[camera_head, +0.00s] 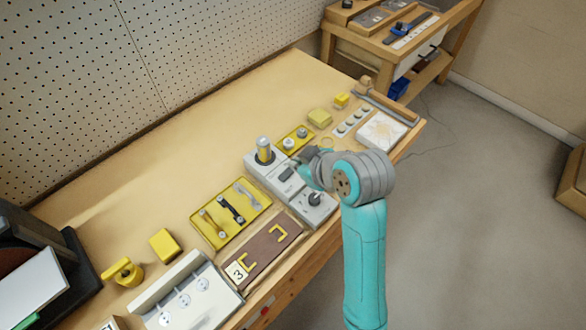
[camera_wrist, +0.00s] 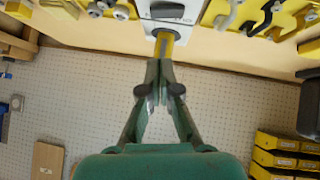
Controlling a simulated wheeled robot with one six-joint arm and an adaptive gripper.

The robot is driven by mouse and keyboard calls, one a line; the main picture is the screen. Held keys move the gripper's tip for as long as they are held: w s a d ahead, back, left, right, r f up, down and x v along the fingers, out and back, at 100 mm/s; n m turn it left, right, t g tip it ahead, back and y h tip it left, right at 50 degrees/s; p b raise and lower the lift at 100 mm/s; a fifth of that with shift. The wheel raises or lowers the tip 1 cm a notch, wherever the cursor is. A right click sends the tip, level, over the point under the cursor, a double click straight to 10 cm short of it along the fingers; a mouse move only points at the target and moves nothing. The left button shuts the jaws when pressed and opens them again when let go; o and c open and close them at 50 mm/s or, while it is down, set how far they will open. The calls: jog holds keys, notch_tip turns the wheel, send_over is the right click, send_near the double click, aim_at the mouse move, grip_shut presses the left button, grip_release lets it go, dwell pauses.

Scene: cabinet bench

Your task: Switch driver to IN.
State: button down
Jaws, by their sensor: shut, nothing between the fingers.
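I cannot tell which of these is the driver, and no IN label is readable. My gripper (camera_head: 299,163) is beside the panel's middle, near the switch, partly hidden by my wrist. In the wrist view my shut, empty gripper (camera_wrist: 162,72) points toward the yellow post (camera_wrist: 164,44). The dark switch (camera_wrist: 167,11) shows beyond it. Contact with the post cannot be told.
A yellow tray (camera_head: 208,235) with tools lies left of the panel, and a brown board (camera_head: 270,250) lies in front. A small yellow tray (camera_head: 302,132) with round parts is just behind my gripper. The pegboard (camera_head: 130,75) bounds the bench; bare wood (camera_head: 180,165) lies before it.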

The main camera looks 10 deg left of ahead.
aim_at(288, 171)
jog(key=w+f, duration=0.1)
jog(key=f, duration=0.1)
jog(key=a+f, duration=0.1)
jog(key=w+f, duration=0.1)
jog(key=f, duration=0.1)
jog(key=shift+w+a+f, duration=0.35)
jog(key=shift+w+f, duration=0.1)
jog(key=shift+f, duration=0.5)
jog(key=shift+d, duration=0.1)
jog(key=shift+w+d+f, duration=0.1)
jog(key=shift+f, duration=0.05)
jog(key=shift+f+g, duration=0.1)
jog(key=shift+g, duration=0.2)
jog(key=shift+s+a, duration=0.55)
jog(key=shift+s, duration=0.15)
